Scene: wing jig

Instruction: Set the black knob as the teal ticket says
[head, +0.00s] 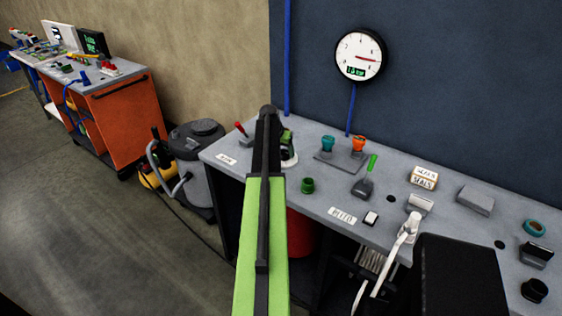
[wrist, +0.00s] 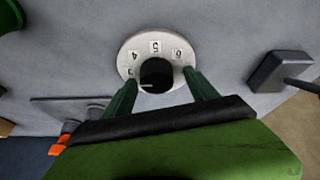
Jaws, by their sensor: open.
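The black knob (wrist: 157,73) sits in the middle of a round white dial (wrist: 131,56) in the wrist view. The numbers 4, 5 and 6 show along the dial's far side, with a partly hidden one at left. A short pale mark shows at the knob's lower left; I cannot tell which number it points to. My gripper (wrist: 161,76) is open, with one dark green finger on each side of the knob. I cannot tell whether they touch it. In the head view, my arm hides most of the dial (head: 290,161). I cannot make out a teal ticket.
Near the dial are a red-handled lever (head: 241,129), a green cup (head: 307,185), teal (head: 327,144) and orange (head: 358,143) pieces on a plate, and a green-handled switch (head: 368,175). A gauge (head: 360,55) hangs on the wall. A black round piece (head: 534,290) sits at right.

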